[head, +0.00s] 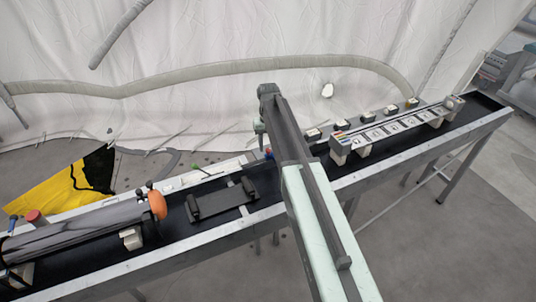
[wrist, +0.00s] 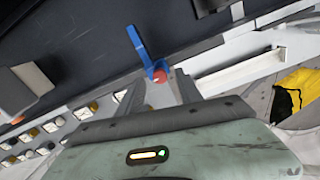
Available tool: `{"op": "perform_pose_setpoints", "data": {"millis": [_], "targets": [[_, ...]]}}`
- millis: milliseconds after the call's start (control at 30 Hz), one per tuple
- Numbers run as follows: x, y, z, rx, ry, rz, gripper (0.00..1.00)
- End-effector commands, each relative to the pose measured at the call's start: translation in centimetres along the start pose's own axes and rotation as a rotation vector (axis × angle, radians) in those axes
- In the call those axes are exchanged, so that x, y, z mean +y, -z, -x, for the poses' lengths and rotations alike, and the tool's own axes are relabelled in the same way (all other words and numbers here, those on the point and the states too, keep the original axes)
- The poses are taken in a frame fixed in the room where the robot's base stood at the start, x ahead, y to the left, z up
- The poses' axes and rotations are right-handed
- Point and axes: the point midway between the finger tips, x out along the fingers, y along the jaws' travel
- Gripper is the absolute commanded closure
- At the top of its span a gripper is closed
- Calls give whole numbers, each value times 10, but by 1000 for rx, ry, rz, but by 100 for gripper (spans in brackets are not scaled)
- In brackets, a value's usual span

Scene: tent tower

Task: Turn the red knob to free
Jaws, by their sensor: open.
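A small red knob (wrist: 159,76) shows in the wrist view, with a blue lever (wrist: 138,44) reaching up and left from it over the black bench top. My gripper (wrist: 158,82) is open, with one finger on each side of the knob in the picture. I see no clear contact, and I cannot tell how far the fingertips are from the knob in depth. In the head view a small blue and red bit (head: 268,152) shows just left of my arm. My gripper is mostly hidden behind my arm there.
A long black-topped bench (head: 290,182) crosses the head view. It bears a dark cradle (head: 222,197), a grey tube with an orange end (head: 157,205), and a raised rack (head: 392,130) with small blocks behind it. A yellow and black sheet (head: 75,188) lies behind the bench.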

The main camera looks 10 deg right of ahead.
Motion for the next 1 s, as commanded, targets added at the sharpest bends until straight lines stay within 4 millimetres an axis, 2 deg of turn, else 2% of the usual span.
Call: {"op": "perform_pose_setpoints", "data": {"millis": [33,67,333,400,500,767,1000], "targets": [[0,0,-12,0,0,0,58],[0,0,-13,0,0,0,58],[-1,0,-11,0,0,1,58],[-1,0,-11,0,0,1,77],[-1,0,-11,0,0,1,100],[-1,0,-11,0,1,13,100],[-1,0,-11,0,1,106,100]]}}
